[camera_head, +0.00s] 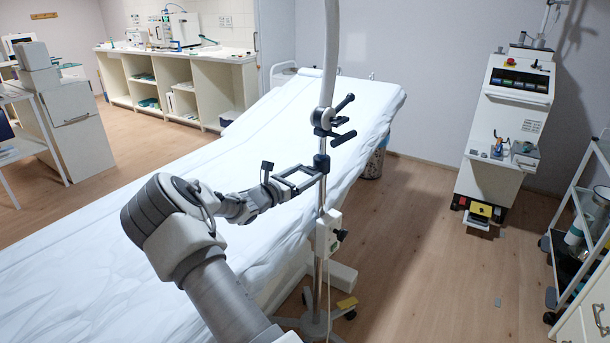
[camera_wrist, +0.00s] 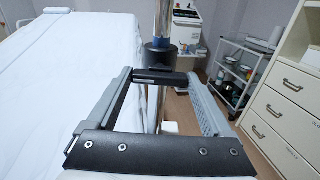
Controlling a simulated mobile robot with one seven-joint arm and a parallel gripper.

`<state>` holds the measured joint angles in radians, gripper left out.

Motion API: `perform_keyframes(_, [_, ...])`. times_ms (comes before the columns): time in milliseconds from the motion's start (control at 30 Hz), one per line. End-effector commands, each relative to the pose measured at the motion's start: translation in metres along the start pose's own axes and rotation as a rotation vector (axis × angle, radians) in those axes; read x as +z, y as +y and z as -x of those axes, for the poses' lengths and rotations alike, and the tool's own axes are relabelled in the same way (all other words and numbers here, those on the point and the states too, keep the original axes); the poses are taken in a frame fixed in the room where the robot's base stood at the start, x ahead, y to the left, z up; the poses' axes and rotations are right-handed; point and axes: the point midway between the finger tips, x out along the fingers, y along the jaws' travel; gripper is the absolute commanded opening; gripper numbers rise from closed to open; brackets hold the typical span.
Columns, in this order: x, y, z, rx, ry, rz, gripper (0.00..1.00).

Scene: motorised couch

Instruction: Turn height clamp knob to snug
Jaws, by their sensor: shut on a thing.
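The height clamp (camera_head: 322,160) is a black collar on the upright pole of a wheeled stand beside the couch. In the wrist view the collar (camera_wrist: 160,57) sits just beyond my fingertips. A dark bar-shaped knob (camera_wrist: 160,77) spans the space between the fingertips. My gripper (camera_head: 315,175) reaches the pole from the left at clamp height. In the wrist view my gripper (camera_wrist: 161,80) is shut on the knob, with its two fingers at the bar's ends. The knob's turning angle and thread are hidden.
The white-covered couch (camera_head: 130,240) lies left of the pole. A joint with black handles (camera_head: 325,118) is above the clamp, and a grey-white box (camera_head: 328,232) is below it. A white machine (camera_head: 505,130) and a trolley (camera_head: 572,225) stand right. Floor between is mostly clear.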

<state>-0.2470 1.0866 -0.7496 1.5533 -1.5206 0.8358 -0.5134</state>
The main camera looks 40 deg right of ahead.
Motion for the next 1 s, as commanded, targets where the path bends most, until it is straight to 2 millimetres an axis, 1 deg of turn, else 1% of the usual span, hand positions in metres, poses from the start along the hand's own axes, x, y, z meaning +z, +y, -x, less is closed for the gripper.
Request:
perform_keyframes(267, [-0.0038,0.0001,0.0007,0.000,0.000,-0.137,0.29])
perform_keyframes(700, [-0.0056,0.0002,0.0008,0.000,0.001,-0.504,0.29])
perform_keyframes(1000, [-0.0037,-0.0001,0.0007,-0.001,0.001,-0.685,0.29])
